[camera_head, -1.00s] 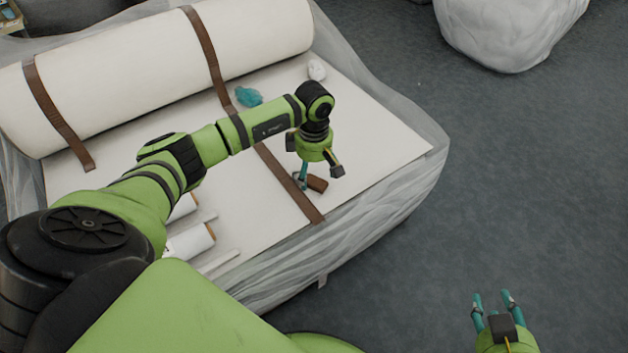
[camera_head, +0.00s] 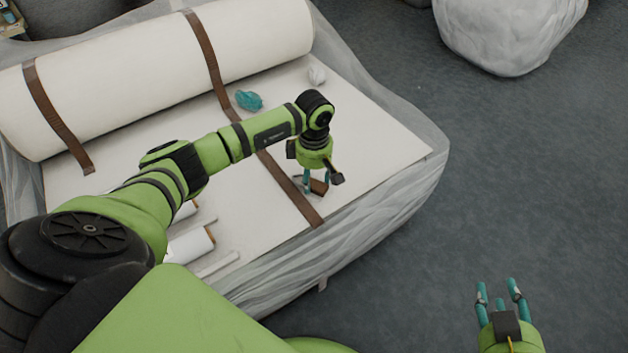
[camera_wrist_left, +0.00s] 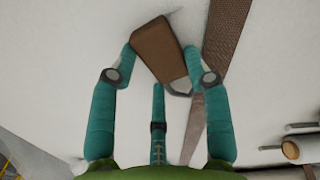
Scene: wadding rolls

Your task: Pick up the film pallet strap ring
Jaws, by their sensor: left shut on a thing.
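The film pallet strap ring shows in the left wrist view as a brown block-like piece (camera_wrist_left: 160,50) with a grey metal loop at its lower right corner. In the head view it is a small brown piece (camera_head: 319,187) on the white sheet, partly hidden by my left gripper (camera_head: 315,184). The teal fingers of my left gripper (camera_wrist_left: 161,62) are shut on it, one at each side, with a third finger below. It sits close to the sheet; I cannot tell whether it touches it. My right gripper (camera_head: 499,290) is open and empty over the floor.
The strap (camera_head: 285,185) runs beside the ring across the white sheet (camera_head: 385,140). A large white roll (camera_head: 130,65) lies behind. A teal crumpled piece (camera_head: 248,99), a white lump (camera_head: 317,74) and small white rolls (camera_head: 190,246) lie on the sheet.

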